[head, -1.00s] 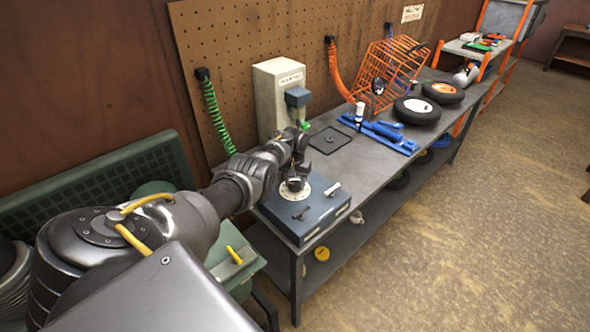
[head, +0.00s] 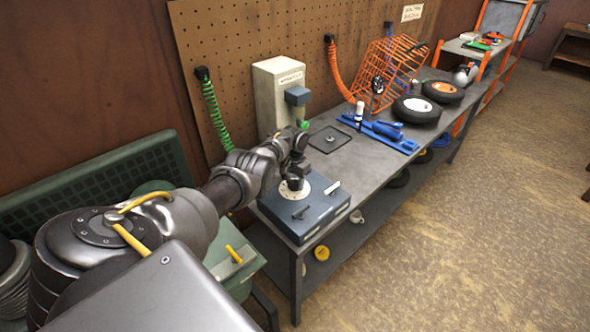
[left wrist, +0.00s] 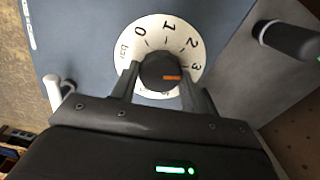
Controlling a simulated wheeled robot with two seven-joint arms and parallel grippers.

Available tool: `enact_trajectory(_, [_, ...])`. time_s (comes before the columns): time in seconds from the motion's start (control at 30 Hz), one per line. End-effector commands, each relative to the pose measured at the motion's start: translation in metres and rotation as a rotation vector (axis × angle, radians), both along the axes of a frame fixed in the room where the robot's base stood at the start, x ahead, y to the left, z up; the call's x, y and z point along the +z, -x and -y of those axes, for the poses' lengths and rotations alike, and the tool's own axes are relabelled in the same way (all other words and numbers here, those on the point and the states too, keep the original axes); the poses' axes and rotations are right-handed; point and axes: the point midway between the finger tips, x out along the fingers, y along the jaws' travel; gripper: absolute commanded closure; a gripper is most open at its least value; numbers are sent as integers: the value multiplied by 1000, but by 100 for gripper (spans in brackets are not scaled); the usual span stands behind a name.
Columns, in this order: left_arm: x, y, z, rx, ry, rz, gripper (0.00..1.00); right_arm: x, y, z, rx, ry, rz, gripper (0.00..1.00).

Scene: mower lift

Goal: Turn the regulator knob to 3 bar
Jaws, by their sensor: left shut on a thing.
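The regulator knob (left wrist: 158,72) is black with an orange pointer mark, set in a round white dial (left wrist: 133,38) with numbers and "bar" on it. The orange mark points right, close to the 3; I cannot tell whether it is exactly on it. My left gripper (left wrist: 165,80) has one finger on each side of the knob and is shut on it. In the head view my left gripper (head: 294,183) reaches down over the dial (head: 312,202) on top of the blue-grey box (head: 318,220). The knob is mostly hidden there. My right gripper is not in view.
The box stands at the near end of a grey workbench (head: 372,152). A pale pump-like cabinet (head: 268,100) stands behind. A blue tool (head: 385,132), wheels (head: 416,110) and an orange basket (head: 385,75) are farther along.

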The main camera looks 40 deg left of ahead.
Motion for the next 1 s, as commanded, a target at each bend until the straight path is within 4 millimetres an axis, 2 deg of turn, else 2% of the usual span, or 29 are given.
enact_trajectory(0.1, [-1,1,0,1,0,-2,77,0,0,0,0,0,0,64])
enact_trajectory(0.13, [-1,1,0,1,0,-2,52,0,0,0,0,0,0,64])
enact_trajectory(0.27, [-1,1,0,1,0,-2,35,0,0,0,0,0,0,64])
enact_trajectory(0.53, [0,0,0,1,0,-1,34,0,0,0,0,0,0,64])
enact_trajectory(0.63, [7,-1,0,2,0,1,34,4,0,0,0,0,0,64])
enact_trajectory(0.8, [36,0,-1,2,-1,2,34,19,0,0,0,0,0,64])
enact_trajectory(1.0, [74,-1,1,1,1,3,34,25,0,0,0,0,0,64])
